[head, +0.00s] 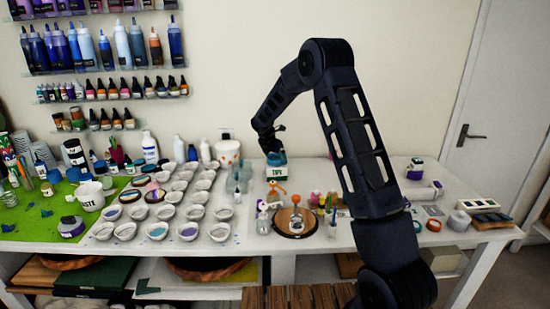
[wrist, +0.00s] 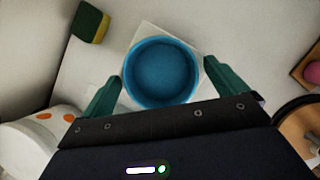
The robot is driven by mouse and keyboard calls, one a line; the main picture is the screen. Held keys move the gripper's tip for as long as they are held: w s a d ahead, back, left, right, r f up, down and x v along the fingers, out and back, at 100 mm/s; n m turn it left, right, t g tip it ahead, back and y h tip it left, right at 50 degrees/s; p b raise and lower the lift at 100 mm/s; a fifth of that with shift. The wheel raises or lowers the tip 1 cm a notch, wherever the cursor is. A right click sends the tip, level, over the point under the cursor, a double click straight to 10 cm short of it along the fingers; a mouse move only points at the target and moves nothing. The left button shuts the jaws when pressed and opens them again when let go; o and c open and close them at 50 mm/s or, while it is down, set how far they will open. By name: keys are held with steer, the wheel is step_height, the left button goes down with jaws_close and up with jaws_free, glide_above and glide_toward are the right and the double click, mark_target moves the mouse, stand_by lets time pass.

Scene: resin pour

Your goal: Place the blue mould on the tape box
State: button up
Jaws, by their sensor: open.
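The blue mould (wrist: 160,72) is a round, open cup. It sits on the white top of the tape box (wrist: 195,36), seen from above in the wrist view. In the head view the mould (head: 274,158) shows as a small blue shape on top of the tape box (head: 277,174), below my gripper (head: 270,145). In the wrist view my gripper (wrist: 163,82) is open, with one green finger on each side of the mould and a gap between each finger and its wall. The far rim is in clear view.
A sponge (wrist: 90,22) lies at the upper left of the wrist view. A white tub with orange spots (wrist: 35,140) stands close at the lower left. A round wooden board (head: 295,223) is in front of the box. Rows of small cups (head: 158,231) fill the table to the left.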

steer(key=v, duration=1.2)
steer(key=s+d+r+m, duration=0.6)
steer(key=s+d+r, duration=0.3)
steer(key=d, duration=0.1)
steer(key=s+d+r+m+y, duration=0.1)
steer(key=s+d+r+m, duration=0.3)
steer(key=s, duration=0.3)
steer(key=s+d+r+m, duration=0.2)
steer(key=s+d+m, duration=0.2)
steer(key=s+d, duration=0.15)
steer(key=s+d+f+m, duration=0.1)
steer(key=s+m, duration=0.3)
steer(key=s, duration=0.4)
steer(key=s+d+f+m+t+y, duration=0.1)
steer(key=s+d+m, duration=0.3)
steer(key=s, duration=0.5)
steer(key=s+d+f+m+y, duration=0.1)
steer(key=s+d+f+m, duration=0.1)
steer(key=s+m, duration=0.3)
steer(key=s, duration=0.4)
steer(key=shift+d, duration=0.35)
